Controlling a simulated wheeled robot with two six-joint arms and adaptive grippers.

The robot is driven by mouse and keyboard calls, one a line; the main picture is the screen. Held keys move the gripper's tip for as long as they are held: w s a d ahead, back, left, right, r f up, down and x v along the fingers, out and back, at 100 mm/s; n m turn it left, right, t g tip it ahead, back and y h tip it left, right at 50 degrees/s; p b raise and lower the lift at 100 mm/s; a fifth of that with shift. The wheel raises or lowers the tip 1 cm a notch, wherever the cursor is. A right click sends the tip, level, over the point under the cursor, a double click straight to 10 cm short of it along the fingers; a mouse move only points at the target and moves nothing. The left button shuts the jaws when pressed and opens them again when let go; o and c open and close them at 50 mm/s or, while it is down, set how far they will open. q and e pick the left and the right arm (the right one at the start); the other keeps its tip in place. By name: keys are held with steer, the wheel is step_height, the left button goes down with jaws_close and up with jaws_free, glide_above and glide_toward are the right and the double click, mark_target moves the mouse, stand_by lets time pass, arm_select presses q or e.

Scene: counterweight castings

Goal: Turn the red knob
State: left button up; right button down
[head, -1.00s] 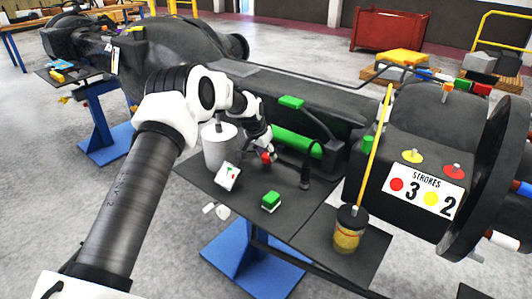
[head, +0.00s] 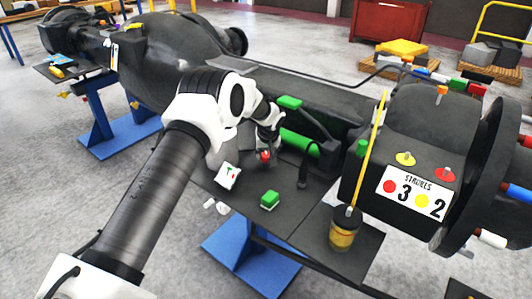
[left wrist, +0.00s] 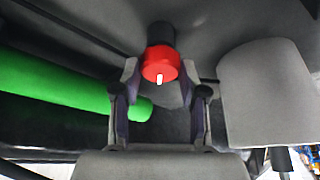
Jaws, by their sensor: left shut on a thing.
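The red knob (head: 265,156) stands on a dark shaft above the small dark table beside the long machine. In the left wrist view the knob (left wrist: 160,62) shows a white mark on its near face, pointing down in the picture. My left gripper (head: 267,149) reaches down onto the knob from above. In the left wrist view its two fingers (left wrist: 165,80) stand on either side of the knob, shut on it. The fingers partly hide the knob in the head view. My right gripper is not in view.
A white card (head: 227,176) and a green block (head: 270,200) are on the table near the knob. A green roller (head: 300,143) lies behind it. A yellow jar (head: 344,228) stands to the right, below a sign (head: 414,194) reading "STROKES 3 2".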

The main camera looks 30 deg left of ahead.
arm_select(q)
steer(key=n+b, duration=0.1)
steer(key=n+g+y+b, duration=0.1)
steer(key=n+b, duration=0.1)
steer(key=shift+d+f+n, duration=0.1)
steer(key=shift+f+n, duration=0.2)
steer(key=shift+f, duration=0.05)
steer(key=shift+w+r+n+g+b, duration=0.15)
steer(key=shift+n+g+b, duration=0.8)
steer(key=shift+n, duration=0.95)
steer(key=shift+y, duration=0.3)
steer(key=o, duration=1.1)
steer(key=shift+o, duration=0.2)
steer(key=shift+a, duration=0.2)
steer(key=v, duration=1.1)
steer(key=shift+r, duration=0.4)
